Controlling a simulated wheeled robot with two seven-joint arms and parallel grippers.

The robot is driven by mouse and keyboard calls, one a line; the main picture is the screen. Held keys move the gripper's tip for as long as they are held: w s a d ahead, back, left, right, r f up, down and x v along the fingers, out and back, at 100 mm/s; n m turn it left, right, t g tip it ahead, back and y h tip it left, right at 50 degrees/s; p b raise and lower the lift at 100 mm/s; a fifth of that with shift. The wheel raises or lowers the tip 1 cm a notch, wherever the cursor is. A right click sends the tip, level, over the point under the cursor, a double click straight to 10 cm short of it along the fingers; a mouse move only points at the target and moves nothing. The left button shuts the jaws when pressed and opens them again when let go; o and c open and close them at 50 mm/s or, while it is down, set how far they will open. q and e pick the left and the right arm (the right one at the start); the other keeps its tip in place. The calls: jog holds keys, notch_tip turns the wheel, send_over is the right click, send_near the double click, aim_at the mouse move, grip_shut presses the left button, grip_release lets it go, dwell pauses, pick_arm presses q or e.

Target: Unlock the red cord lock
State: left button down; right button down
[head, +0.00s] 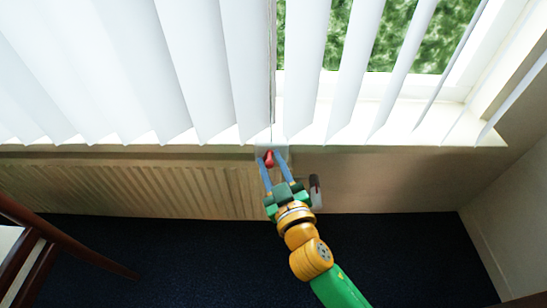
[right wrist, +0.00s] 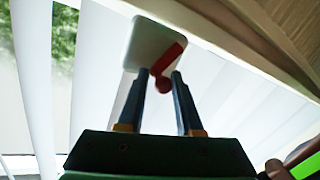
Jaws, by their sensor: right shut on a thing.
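The red cord lock (head: 269,158) sits on a small pale plate (head: 261,149) at the sill's front edge, below the hanging blind cord (head: 273,75). In the right wrist view the red lever (right wrist: 169,62) lies slanted across the white plate (right wrist: 149,42), with its rounded lower end between my fingertips. My right gripper (head: 271,156) reaches up to the lock from below and is shut on the red lever; it also shows in the right wrist view (right wrist: 160,77). Whether the lock's catch is engaged cannot be told. My left gripper is not in view.
White vertical blind slats (head: 210,70) hang along the window, close above the lock. A ribbed radiator (head: 140,187) runs below the sill at left. A dark wooden chair part (head: 70,242) stands at lower left. The dark blue carpet (head: 420,260) is clear at right.

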jog(key=shift+a+r+n+p, duration=0.25)
jog(key=shift+r+n+p, duration=0.05)
jog(key=shift+p, duration=0.05)
jog(key=shift+f, duration=0.15)
jog(key=shift+f+n+g, duration=0.1)
jog(key=shift+n+g, duration=0.2)
jog(key=c, duration=0.8)
grip_release()
jog(key=shift+s, duration=0.1)
jog(key=shift+o, duration=0.4)
jog(key=shift+a, duration=0.3)
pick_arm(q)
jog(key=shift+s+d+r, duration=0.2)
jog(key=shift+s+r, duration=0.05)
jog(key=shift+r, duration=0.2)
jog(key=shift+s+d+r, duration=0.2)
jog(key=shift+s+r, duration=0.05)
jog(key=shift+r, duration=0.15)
pick_arm(e)
jog(key=shift+d, duration=0.15)
